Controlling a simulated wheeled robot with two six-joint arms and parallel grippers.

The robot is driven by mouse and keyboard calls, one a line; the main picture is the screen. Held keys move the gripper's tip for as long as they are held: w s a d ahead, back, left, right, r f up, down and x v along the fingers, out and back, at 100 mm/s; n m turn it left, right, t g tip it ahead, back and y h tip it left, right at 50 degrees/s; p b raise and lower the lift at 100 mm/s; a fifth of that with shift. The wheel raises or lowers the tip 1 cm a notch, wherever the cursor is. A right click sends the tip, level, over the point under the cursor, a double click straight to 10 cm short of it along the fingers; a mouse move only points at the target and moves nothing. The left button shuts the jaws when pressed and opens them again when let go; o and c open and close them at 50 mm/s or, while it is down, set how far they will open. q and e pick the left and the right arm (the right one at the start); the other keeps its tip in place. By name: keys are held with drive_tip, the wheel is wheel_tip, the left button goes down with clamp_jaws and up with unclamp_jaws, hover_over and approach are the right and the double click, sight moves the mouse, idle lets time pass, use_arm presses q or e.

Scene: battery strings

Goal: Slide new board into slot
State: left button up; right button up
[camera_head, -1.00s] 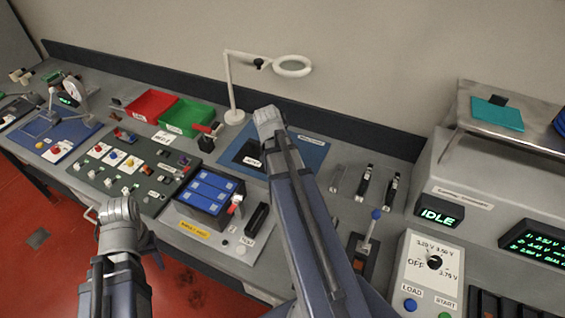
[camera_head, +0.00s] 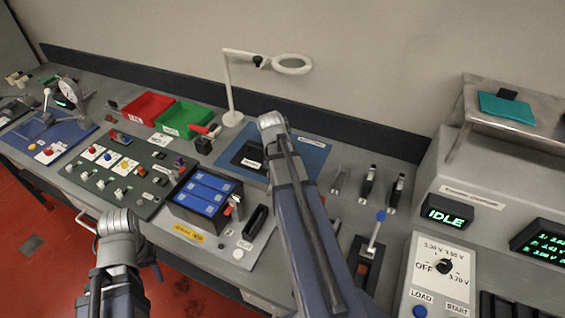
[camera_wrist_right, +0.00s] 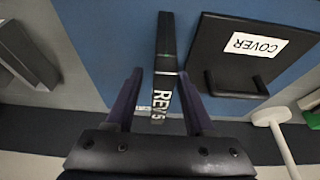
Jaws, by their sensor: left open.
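In the head view my right arm (camera_head: 274,122) hides this board and the gripper's fingers. My left gripper (camera_head: 82,219) is open and empty at the bench's front edge. I cannot make out the slot with certainty.
A black plate labelled COVER (camera_wrist_right: 248,50) lies beside the board. The blue battery pack (camera_head: 205,195) stands left of my right arm. Holders with black pieces (camera_head: 368,185) stand to the right. A magnifier lamp (camera_head: 233,118) stands behind. The tester (camera_head: 435,265) is far right.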

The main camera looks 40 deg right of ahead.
clamp_jaws()
idle(0.3)
idle(0.4)
wheel_tip(320, 180, up, 10)
drive_tip(key=p, duration=1)
drive_tip(key=shift+r, duration=0.1)
wheel_tip(320, 180, down, 2)
drive_tip(key=shift+f+b, duration=0.1)
drive_tip(key=shift+b, duration=0.9)
drive_tip(key=shift+s+d+r, duration=0.1)
drive_tip(key=shift+r, duration=0.1)
